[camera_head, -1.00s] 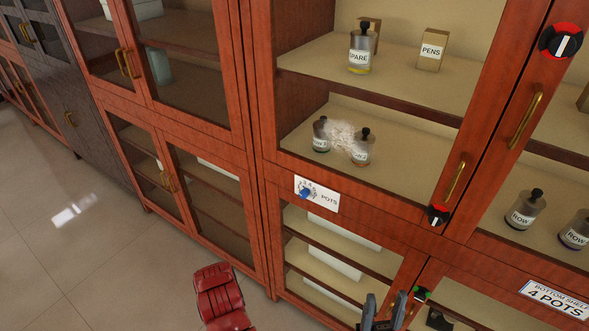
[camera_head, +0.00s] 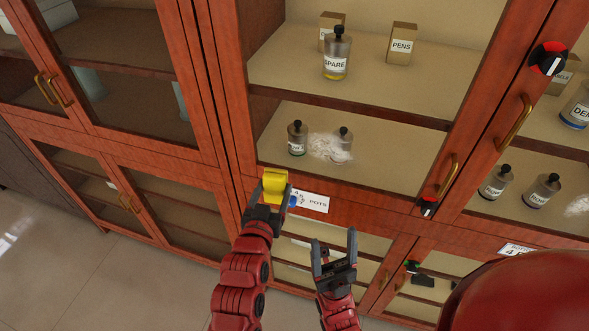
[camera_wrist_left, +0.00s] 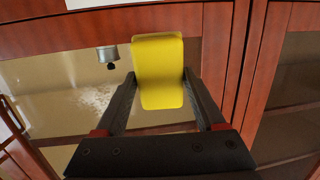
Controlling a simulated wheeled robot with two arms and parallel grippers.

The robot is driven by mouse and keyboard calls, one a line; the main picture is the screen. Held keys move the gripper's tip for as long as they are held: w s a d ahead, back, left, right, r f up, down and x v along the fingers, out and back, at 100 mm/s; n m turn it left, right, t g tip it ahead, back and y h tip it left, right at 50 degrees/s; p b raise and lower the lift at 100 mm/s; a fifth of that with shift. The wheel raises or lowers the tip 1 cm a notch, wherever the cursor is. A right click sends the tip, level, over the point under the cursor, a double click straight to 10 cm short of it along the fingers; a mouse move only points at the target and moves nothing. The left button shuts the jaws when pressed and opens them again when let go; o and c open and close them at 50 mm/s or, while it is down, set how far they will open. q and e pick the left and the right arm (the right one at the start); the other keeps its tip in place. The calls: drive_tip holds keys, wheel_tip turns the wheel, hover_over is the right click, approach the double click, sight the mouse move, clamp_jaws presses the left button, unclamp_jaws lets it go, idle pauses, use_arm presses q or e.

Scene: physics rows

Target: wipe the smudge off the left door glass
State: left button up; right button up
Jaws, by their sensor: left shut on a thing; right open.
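The left door glass (camera_head: 390,165) spans the upper middle of the head view. A whitish smudge (camera_head: 325,147) sits low on it, partly covering a bottle behind; the smudge also shows in the left wrist view (camera_wrist_left: 97,97). My left gripper (camera_head: 270,192) is shut on a yellow sponge-like block (camera_head: 275,184). The block is below and left of the smudge, near the door's lower left corner; whether it touches the cabinet I cannot tell. In the left wrist view the yellow block (camera_wrist_left: 158,70) sits between the fingers, right of the smudge. My right gripper (camera_head: 335,258) is open and empty, lower down.
Another whitish patch (camera_head: 578,206) shows at the far right edge.

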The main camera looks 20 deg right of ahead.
sight(309, 144)
use_arm(q)
drive_tip(key=s+d+r+m+h, duration=0.1)
drive_tip(key=s+d+r+h, duration=0.25)
drive_tip(key=r, duration=0.35)
drive_tip(key=shift+y, duration=0.45)
drive_tip(key=shift+d+p+x, duration=0.25)
drive_tip(key=shift+p+x, duration=0.45)
drive_tip(key=shift+x, duration=2.35)
drive_tip(key=shift+w+d+r+b, duration=0.2)
drive_tip(key=shift+w+d+b, duration=0.2)
drive_tip(key=shift+w+d, duration=0.15)
